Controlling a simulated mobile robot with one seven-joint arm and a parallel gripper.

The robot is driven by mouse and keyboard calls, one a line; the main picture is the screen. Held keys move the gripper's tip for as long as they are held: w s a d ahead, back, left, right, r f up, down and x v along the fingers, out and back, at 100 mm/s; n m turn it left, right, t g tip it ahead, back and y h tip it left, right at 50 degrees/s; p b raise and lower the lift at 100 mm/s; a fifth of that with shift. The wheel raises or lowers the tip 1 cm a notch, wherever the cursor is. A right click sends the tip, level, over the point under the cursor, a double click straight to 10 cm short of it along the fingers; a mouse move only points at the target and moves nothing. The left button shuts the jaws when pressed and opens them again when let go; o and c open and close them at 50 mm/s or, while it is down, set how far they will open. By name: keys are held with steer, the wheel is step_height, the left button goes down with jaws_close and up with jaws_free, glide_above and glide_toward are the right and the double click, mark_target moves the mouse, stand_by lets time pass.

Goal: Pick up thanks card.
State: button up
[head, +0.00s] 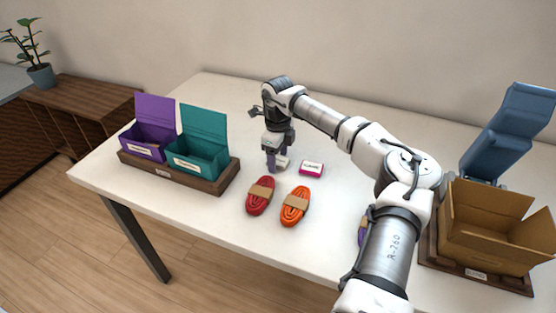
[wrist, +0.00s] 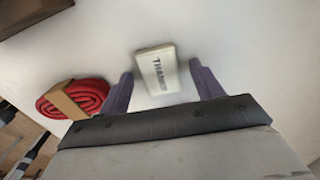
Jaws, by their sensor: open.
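In the head view my gripper (head: 277,162) points down at the table, open, and the card (head: 282,163) shows only partly, pale beside the fingers. The gripper holds nothing.
A pink-edged card (head: 312,169) lies just right of my gripper. Red cord (head: 261,196) and orange cord (head: 295,206) bundles lie in front. Purple (head: 148,148) and teal (head: 197,160) boxes stand on a wooden tray at left. A cardboard box (head: 485,240) stands at right.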

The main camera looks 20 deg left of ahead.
steer(key=shift+c, duration=0.3)
steer(key=c, duration=1)
steer(key=shift+r, duration=0.15)
